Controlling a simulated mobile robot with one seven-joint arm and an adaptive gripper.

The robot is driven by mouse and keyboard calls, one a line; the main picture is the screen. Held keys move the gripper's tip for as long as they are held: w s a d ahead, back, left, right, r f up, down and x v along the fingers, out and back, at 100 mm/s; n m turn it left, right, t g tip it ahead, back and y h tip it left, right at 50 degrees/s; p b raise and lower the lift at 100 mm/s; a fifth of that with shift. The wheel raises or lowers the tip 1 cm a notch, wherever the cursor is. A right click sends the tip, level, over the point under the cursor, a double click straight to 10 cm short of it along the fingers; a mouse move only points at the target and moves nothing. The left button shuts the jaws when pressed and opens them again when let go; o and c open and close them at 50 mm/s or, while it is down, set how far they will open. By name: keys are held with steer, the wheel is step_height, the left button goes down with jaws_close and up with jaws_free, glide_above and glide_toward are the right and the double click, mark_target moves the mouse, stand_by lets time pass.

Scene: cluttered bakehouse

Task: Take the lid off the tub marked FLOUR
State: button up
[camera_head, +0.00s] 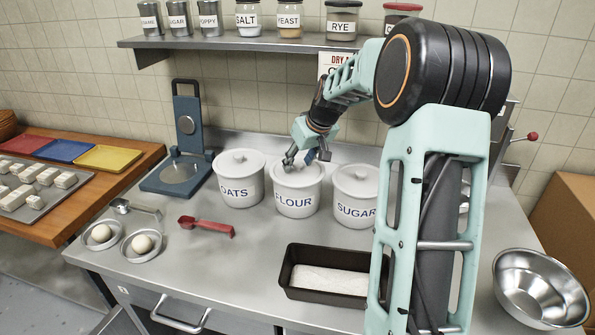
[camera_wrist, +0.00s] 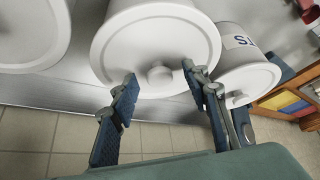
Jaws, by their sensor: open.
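The white tub marked FLOUR (camera_head: 297,205) stands upright on the steel counter between two like tubs. Its round white lid (camera_head: 312,178) is on, seated on the rim. My gripper (camera_head: 306,158) is just above this lid and hides the knob in the head view. In the wrist view the lid (camera_wrist: 120,62) fills the upper middle, with its knob (camera_wrist: 160,77) lying between the tips of my open gripper (camera_wrist: 158,73). The fingers show a gap on both sides of the knob. How far the tips are above the lid is hard to tell.
The OATS tub (camera_head: 239,188) stands close on the left and the SUGAR tub (camera_head: 355,205) close on the right, partly behind my arm. A dark loaf tin (camera_head: 303,293) lies in front. A shelf with jars (camera_head: 260,40) runs above.

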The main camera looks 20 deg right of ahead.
mark_target(299, 165)
jaws_close()
steer(key=shift+r, duration=0.1)
steer(key=shift+r, duration=0.5)
step_height(299, 165, up, 2)
steer(key=shift+s+r, duration=0.1)
steer(key=shift+r, duration=0.1)
steer(key=s+a+r, duration=0.6)
steer(key=s+r, duration=0.6)
steer(key=shift+s+a+r, duration=0.15)
steer(key=shift+s+r, duration=0.05)
steer(key=shift+r, duration=0.05)
